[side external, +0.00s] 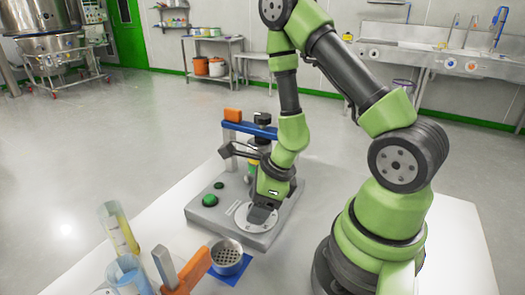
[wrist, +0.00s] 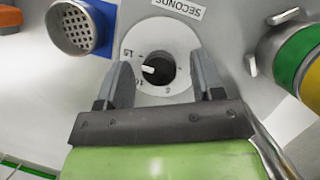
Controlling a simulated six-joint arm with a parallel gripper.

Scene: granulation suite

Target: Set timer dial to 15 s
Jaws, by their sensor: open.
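The timer dial is a white disc (wrist: 168,40) with a black knob (wrist: 160,70) in the wrist view. Its white pointer points left, between the 15 and 10 marks. A label reading SECONDS (wrist: 178,8) shows upside down beyond the disc. My gripper (wrist: 160,68) is open, with one finger on each side of the knob; I cannot tell whether they touch it. In the side view my gripper (side external: 262,216) points down over the pale dial disc (side external: 241,217) on the grey machine base (side external: 205,213), hiding the knob.
A green button (side external: 209,200) sits on the base, left of the dial. A blue crossbar (side external: 250,130) with an orange block stands behind. A perforated metal cup (side external: 226,252) stands on a blue mat in front. Cylinders (side external: 119,230) and an orange handle (side external: 190,270) occupy the front left.

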